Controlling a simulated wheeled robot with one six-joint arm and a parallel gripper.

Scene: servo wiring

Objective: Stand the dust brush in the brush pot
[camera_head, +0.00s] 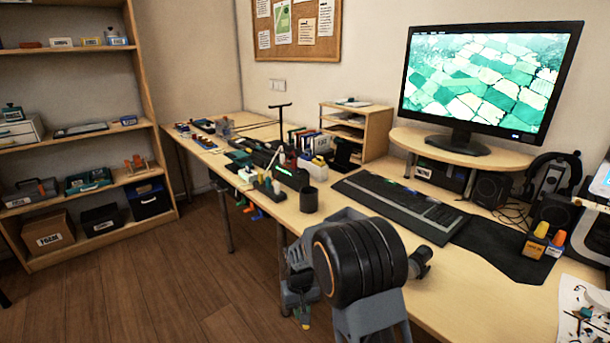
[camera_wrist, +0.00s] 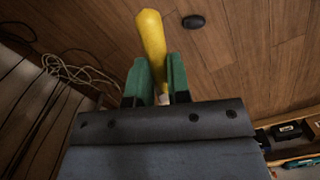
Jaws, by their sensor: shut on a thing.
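My gripper (camera_wrist: 160,82) has green fingers shut on the dust brush (camera_wrist: 151,36), whose yellow handle sticks out past the fingertips. A small pale part of it shows between the fingers near the palm; the bristles cannot be made out. In the head view my gripper (camera_head: 303,311) hangs low in front of the desk's front edge, with a bit of yellow at its tip. The brush pot (camera_head: 309,201), a dark round cup, stands upright on the desk near its front edge, above and beyond my gripper, apart from it. Its inside is hard to see.
On the desk (camera_head: 470,283), a keyboard (camera_head: 400,206) lies right of the pot. A small holder with tools (camera_head: 268,187) stands left of it. A monitor (camera_head: 490,80) stands behind. Below my gripper is wooden floor with a dark oval thing (camera_wrist: 193,21) and loose cables (camera_wrist: 80,72).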

